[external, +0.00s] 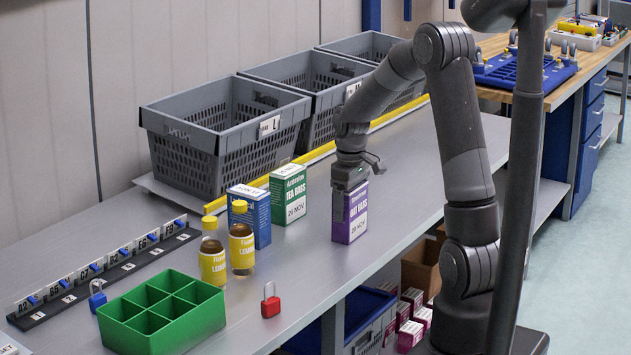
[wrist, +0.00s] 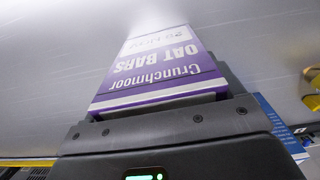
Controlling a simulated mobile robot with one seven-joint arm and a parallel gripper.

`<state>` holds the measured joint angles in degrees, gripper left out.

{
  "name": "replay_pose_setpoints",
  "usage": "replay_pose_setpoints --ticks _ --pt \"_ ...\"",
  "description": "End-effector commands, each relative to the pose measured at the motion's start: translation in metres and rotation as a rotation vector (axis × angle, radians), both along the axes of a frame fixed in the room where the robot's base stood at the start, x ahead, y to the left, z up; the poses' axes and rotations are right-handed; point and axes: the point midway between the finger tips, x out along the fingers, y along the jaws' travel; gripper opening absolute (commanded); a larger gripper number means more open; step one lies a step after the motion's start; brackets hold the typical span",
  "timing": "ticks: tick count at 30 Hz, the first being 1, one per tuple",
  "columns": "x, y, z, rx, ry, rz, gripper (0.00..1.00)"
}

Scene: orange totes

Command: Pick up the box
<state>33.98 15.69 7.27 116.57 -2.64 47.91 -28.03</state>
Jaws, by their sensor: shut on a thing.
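The purple and white oat bars box (external: 354,226) stands upright on the grey bench, near its front edge. My gripper (external: 350,188) comes down from above and is shut on the upper part of this box. In the wrist view the box (wrist: 158,68) sticks out from between the jaws, its lettering upside down, and my gripper (wrist: 165,110) hides its near end. A green tea bags box (external: 288,195) and a blue box (external: 252,215) stand to its left. I cannot tell whether the held box still touches the bench.
Grey crates (external: 222,130) line the back behind a yellow strip (external: 316,153). Two yellow-labelled bottles (external: 242,240), a red padlock (external: 270,301) and a green divided tray (external: 163,315) stand at left. The bench (external: 400,190) right of the box is clear.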

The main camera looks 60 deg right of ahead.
Motion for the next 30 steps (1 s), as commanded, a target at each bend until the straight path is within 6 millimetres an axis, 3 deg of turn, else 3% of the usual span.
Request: replay_pose_setpoints --ticks 11,18,30 --pt "0.001 0.000 0.008 -0.002 -0.003 0.000 0.55" --pt "-0.001 -0.002 0.046 -0.004 -0.005 -0.001 0.55" --pt "-0.075 -0.051 0.096 -0.003 -0.003 -0.003 0.55"
